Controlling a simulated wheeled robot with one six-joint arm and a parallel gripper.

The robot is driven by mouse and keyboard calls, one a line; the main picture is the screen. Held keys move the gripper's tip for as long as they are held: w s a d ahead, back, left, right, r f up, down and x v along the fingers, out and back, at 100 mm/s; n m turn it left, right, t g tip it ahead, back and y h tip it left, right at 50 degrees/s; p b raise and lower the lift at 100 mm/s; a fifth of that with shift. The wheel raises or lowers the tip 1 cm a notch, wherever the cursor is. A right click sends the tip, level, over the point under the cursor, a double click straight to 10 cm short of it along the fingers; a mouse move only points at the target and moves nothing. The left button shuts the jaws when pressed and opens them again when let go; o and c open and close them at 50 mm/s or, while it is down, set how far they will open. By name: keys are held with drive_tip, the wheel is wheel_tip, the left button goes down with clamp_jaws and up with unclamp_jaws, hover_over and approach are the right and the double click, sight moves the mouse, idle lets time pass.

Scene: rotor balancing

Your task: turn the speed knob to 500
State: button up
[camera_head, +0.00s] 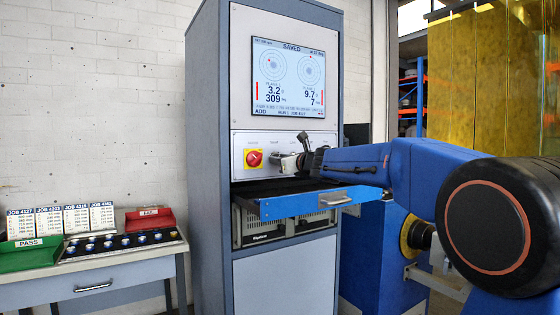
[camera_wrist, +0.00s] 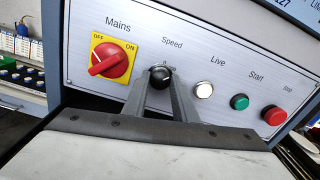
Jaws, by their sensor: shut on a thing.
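The speed knob (camera_wrist: 160,77) is a small black round knob under the label Speed, on the light grey control panel (camera_wrist: 215,66). It has a pale pointer mark near its top. My gripper (camera_wrist: 163,84) has its two grey fingers shut on the knob's sides in the wrist view. In the head view my gripper (camera_head: 290,161) is at the panel below the screen and hides the knob. The scale around the knob is too small or covered to read.
A red mains switch (camera_wrist: 112,61) on a yellow plate is left of the knob. A white Live lamp (camera_wrist: 205,90), a green Start button (camera_wrist: 239,102) and a red button (camera_wrist: 274,115) are to its right. A blue drawer (camera_head: 310,204) juts out below; a screen (camera_head: 290,77) reads SAVED above.

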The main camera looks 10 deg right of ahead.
drive_tip(key=shift+m, duration=11.5)
drive_tip(key=o, duration=1)
drive_tip(key=shift+o, duration=0.2)
